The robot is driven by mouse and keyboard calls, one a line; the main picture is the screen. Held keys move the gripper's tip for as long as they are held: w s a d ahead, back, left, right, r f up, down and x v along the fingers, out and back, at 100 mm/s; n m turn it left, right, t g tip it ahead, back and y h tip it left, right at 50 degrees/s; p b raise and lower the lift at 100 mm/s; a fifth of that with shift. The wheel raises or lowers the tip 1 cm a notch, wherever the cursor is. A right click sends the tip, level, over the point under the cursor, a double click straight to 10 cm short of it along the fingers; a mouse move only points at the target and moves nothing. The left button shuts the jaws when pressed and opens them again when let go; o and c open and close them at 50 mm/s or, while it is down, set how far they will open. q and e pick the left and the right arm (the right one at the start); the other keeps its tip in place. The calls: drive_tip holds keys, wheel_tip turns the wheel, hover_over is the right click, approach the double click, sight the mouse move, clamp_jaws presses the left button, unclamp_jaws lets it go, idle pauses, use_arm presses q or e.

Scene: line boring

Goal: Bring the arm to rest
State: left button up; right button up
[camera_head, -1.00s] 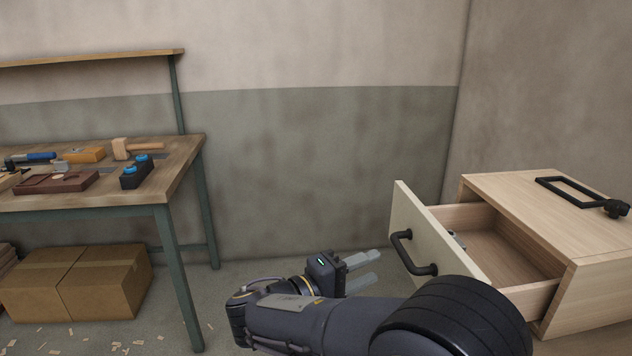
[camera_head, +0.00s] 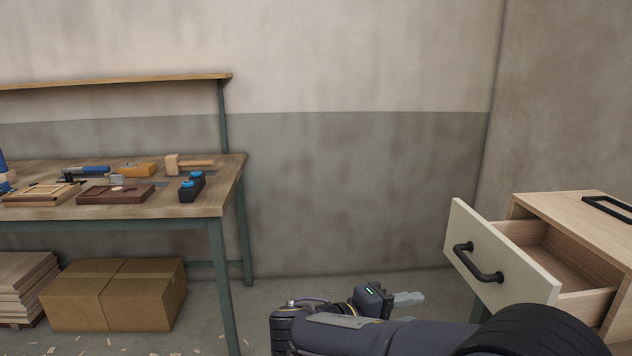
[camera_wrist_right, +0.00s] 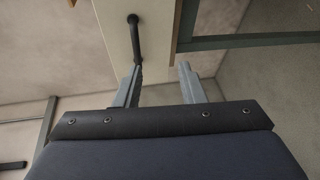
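My right arm comes in from the lower right in the head view. Its gripper (camera_head: 408,299) is in front of and to the left of the open drawer, apart from it. In the right wrist view the right gripper's two fingers (camera_wrist_right: 160,85) stand apart with nothing between them. The drawer (camera_head: 500,262) has a pale front with a black handle, which also shows beyond the fingers in the wrist view (camera_wrist_right: 134,38). The drawer is pulled out of a wooden cabinet (camera_head: 570,208). My left gripper is not in view.
A workbench (camera_head: 222,208) at the left holds a mallet (camera_head: 190,163), a dark block with blue knobs (camera_head: 190,187) and other tools. Cardboard boxes (camera_head: 115,295) and stacked boards (camera_head: 22,290) lie under it. The floor between bench and drawer looks clear.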

drive_tip(key=s+d+f+m+g+y, duration=0.1)
drive_tip(key=s+d+f+g+y, duration=0.2)
drive_tip(key=s+d+f+y, duration=0.4)
drive_tip(key=s+d+f+m+g+y, duration=0.25)
drive_tip(key=s+d+y, duration=0.2)
drive_tip(key=s, duration=0.55)
drive_tip(key=s+a+m+t+y, duration=0.4)
drive_tip(key=s+a+t+y, duration=0.1)
drive_tip(key=s+a+y, duration=0.15)
wheel_tip(320, 180, up, 13)
drive_tip(key=p, duration=1.3)
drive_tip(key=shift+s+n+y, duration=0.2)
drive_tip(key=shift+n+y, duration=0.1)
drive_tip(key=shift+n, duration=0.05)
